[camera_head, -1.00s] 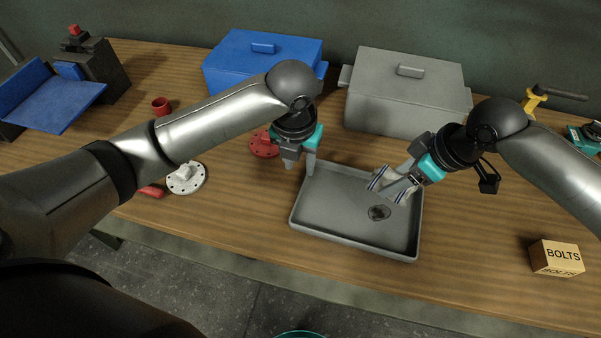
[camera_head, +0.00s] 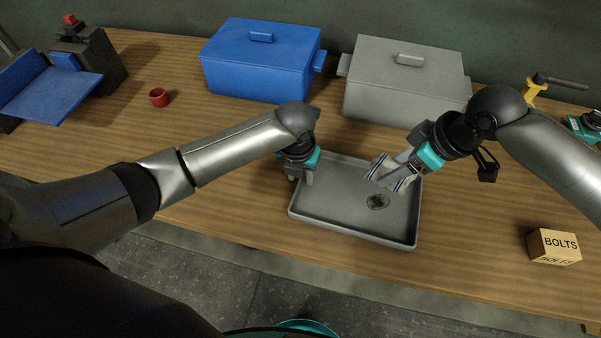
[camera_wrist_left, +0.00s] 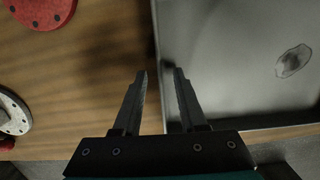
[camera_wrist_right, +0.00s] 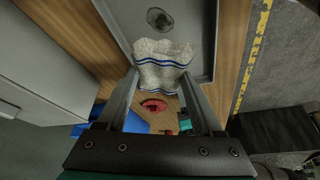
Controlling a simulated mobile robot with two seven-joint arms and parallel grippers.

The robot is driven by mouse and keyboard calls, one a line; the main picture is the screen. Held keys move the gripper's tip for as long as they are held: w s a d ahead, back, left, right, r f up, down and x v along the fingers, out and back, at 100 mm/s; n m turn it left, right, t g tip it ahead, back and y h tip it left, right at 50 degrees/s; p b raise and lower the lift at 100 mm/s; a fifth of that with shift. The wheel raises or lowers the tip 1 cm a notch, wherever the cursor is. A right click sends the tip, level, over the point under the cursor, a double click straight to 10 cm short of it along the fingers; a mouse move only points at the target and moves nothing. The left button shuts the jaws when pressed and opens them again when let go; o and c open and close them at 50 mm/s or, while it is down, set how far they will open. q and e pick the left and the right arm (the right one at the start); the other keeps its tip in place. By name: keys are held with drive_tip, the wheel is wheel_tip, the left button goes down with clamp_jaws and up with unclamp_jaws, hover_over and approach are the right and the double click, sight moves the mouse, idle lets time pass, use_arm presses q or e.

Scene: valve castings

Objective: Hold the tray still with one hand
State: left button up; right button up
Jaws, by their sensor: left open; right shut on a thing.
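The grey tray (camera_head: 350,232) lies on the wooden table, with a dark round stain (camera_head: 378,202) on its floor. My left gripper (camera_head: 301,180) is open at the tray's left edge. In the left wrist view the fingertips (camera_wrist_left: 160,72) stand either side of the tray's left wall (camera_wrist_left: 159,45); whether they touch it I cannot tell. My right gripper (camera_head: 388,172) is shut on a white cloth with blue stripes (camera_head: 382,181), above the right part of the tray. The cloth (camera_wrist_right: 163,65) also shows between the fingers in the right wrist view, short of the stain.
A blue lidded box (camera_head: 255,75) and a grey lidded box (camera_head: 405,95) stand behind the tray. A red flange (camera_wrist_left: 40,10) and a pale flange (camera_wrist_left: 12,112) lie left of my left gripper.

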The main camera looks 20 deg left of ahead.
use_arm(q)
drive_tip(key=shift+c, duration=0.3)
clamp_jaws()
idle(1.9)
